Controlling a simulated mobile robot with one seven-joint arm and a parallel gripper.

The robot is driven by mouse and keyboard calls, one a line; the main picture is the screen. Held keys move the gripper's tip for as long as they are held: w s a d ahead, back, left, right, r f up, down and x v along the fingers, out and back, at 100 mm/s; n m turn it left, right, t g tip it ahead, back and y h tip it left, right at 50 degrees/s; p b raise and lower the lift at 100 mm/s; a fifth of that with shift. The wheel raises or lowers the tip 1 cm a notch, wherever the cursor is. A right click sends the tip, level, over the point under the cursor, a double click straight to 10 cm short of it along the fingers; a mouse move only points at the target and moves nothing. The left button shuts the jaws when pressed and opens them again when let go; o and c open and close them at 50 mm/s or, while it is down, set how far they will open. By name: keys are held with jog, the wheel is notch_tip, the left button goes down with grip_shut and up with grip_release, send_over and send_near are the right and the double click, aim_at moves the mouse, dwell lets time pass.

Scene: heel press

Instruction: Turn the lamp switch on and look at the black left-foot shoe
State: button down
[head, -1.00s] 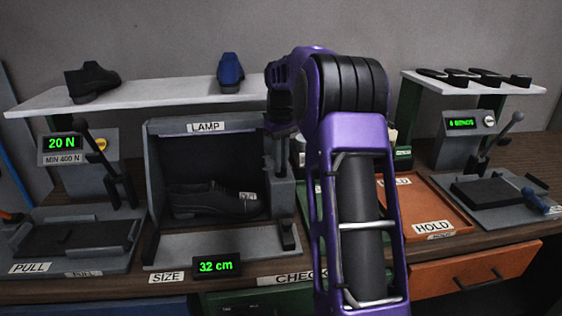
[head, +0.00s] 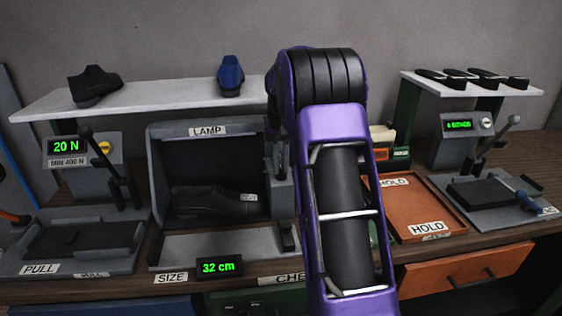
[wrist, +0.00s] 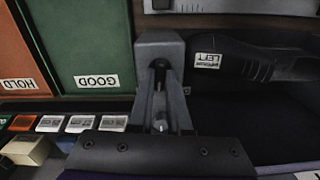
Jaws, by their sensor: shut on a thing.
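The black shoe (head: 212,200) lies on its side or low inside the grey lamp box (head: 222,129), and the box interior looks dark. In the wrist view the shoe (wrist: 250,58) carries an upside-down label reading LEFT. The lamp switch (wrist: 160,127) is at the grey housing on the box's side, small and mostly covered by my fingers. My gripper (wrist: 160,78) is shut on the switch, its two fingers close together over the housing. In the head view my purple arm hides most of the gripper and the switch.
A shelf (head: 150,97) above holds another black shoe (head: 97,86) and a blue shoe (head: 231,76). The pull station (head: 75,240) stands left, showing 20 N. A display (head: 219,268) reads 32 cm. An orange HOLD tray (head: 425,228) and a green GOOD tray (wrist: 90,40) lie right of the box.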

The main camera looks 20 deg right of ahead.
aim_at(281, 169)
jog(key=shift+m, duration=2.3)
jog(key=shift+r, duration=0.1)
jog(key=c, duration=0.9)
grip_release()
jog(key=shift+o, duration=0.2)
notch_tip(281, 169, up, 17)
jog(key=shift+r, duration=0.15)
